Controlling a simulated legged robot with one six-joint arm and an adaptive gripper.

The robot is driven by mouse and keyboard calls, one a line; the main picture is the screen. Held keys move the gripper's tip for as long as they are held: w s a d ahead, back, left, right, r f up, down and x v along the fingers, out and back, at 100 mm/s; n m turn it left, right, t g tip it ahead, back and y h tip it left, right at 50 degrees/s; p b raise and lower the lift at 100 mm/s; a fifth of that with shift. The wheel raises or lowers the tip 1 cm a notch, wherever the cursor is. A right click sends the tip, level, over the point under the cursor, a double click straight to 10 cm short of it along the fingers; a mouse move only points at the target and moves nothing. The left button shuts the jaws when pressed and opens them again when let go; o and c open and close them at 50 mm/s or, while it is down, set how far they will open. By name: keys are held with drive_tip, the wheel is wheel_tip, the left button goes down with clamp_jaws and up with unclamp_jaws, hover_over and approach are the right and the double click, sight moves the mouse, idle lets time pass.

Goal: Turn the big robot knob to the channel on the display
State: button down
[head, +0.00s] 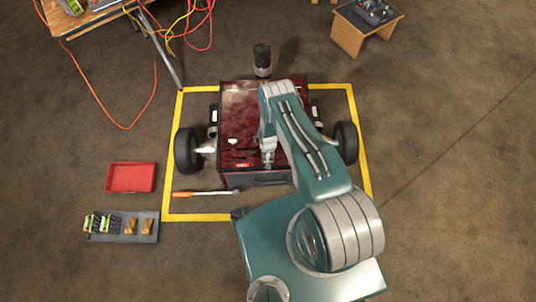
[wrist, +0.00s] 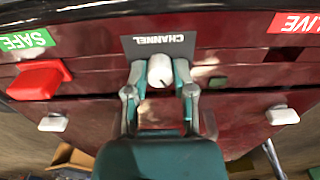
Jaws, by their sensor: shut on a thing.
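The big robot (head: 240,120) is a dark red box with black wheels, standing inside a yellow floor outline. In the wrist view its panel appears upside down, with a dark CHANNEL plate (wrist: 160,45). A white knob (wrist: 159,70) sits beside that plate. My gripper (wrist: 160,78) has one finger on each side of the knob and is shut on it. In the head view my gripper (head: 268,157) is at the robot's near edge, and my arm hides part of the robot. I can read no channel number in either view.
The wrist view shows a red switch (wrist: 38,79) by the green SAFE label (wrist: 27,40), and a red LIVE label (wrist: 294,22). An orange-handled tool (head: 190,194), red tray (head: 131,177) and grey tray (head: 98,237) lie left. Tables stand behind; the right floor is clear.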

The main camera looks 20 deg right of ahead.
drive_tip(key=shift+n, duration=1.6)
drive_tip(key=shift+c, duration=2.3)
unclamp_jaws()
drive_tip(key=shift+r, duration=0.1)
wheel_tip(320, 180, up, 12)
drive_tip(key=shift+f, duration=0.2)
